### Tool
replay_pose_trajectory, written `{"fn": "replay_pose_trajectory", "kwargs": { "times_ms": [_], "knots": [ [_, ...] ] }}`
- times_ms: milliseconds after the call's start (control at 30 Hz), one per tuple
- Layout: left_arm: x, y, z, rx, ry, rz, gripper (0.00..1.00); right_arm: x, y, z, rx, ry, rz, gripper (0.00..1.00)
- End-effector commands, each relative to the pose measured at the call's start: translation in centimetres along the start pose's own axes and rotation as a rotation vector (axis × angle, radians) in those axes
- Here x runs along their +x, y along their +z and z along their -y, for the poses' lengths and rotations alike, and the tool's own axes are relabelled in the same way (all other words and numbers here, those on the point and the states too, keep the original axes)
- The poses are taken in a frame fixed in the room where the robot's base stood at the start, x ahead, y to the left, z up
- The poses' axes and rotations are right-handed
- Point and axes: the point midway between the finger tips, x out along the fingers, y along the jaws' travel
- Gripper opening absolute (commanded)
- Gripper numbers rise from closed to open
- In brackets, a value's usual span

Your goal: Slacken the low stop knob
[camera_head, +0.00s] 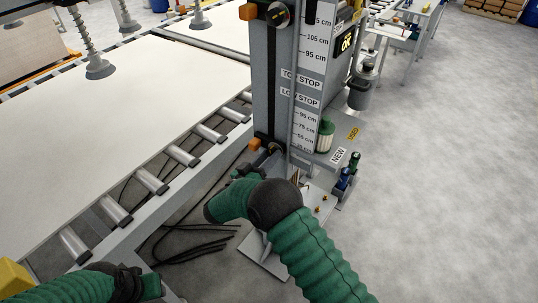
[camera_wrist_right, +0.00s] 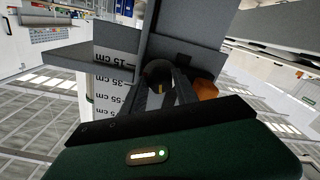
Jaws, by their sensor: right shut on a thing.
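The low stop knob is a dark round knob (camera_head: 275,148) low on the grey gantry column, beside an orange stop block (camera_head: 254,144). My right gripper (camera_wrist_right: 166,88) is shut on the knob; in the head view my right arm and wrist partly hide this grip. The orange block (camera_wrist_right: 206,90) is just right of the fingers in the wrist view. My left arm shows at the bottom left of the head view; its fingertips are not seen.
A scale plate (camera_head: 306,110) with LOW STOP and TOP STOP labels runs up the column. The upper knob (camera_head: 279,14) is high above. A roller conveyor (camera_head: 150,181) with a large pale board (camera_head: 110,110) lies left. A small shelf (camera_head: 340,140) juts right. Open floor lies right.

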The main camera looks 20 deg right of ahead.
Motion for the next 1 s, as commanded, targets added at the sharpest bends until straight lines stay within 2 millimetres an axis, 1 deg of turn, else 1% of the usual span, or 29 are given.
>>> {"fn": "replay_pose_trajectory", "kwargs": {
  "times_ms": [300, 333, 467, 500, 767, 833, 933, 1000],
  "knots": [
    [0.0, 0.0, 0.0, 0.000, 0.000, 0.000, 0.36, -0.2, 0.0, 0.2, -0.001, -0.006, -0.001, 0.00],
    [0.0, 0.0, 0.0, 0.000, 0.000, 0.000, 0.36, -0.2, 0.0, 0.2, -0.001, -0.007, -0.001, 0.38],
    [0.0, 0.0, 0.0, 0.000, 0.000, 0.000, 0.36, -0.1, 0.0, 0.2, -0.001, -0.005, 0.000, 0.55],
    [0.0, 0.0, 0.0, 0.000, 0.000, 0.000, 0.36, -0.1, 0.0, 0.1, 0.000, -0.004, 0.000, 0.57],
    [0.0, 0.0, 0.0, 0.000, 0.000, 0.000, 0.36, -0.1, 0.0, 0.1, 0.000, -0.002, -0.001, 0.57],
    [0.0, 0.0, 0.0, 0.000, 0.000, 0.000, 0.36, -0.5, 0.0, 0.1, 0.000, -0.003, -0.001, 0.57],
    [0.0, 0.0, 0.0, 0.000, 0.000, 0.000, 0.36, -2.1, 0.0, 0.2, 0.000, -0.006, 0.000, 0.57],
    [0.0, 0.0, 0.0, 0.000, 0.000, 0.000, 0.36, -3.8, 0.0, 0.3, -0.002, -0.008, -0.002, 0.57]
  ]
}}
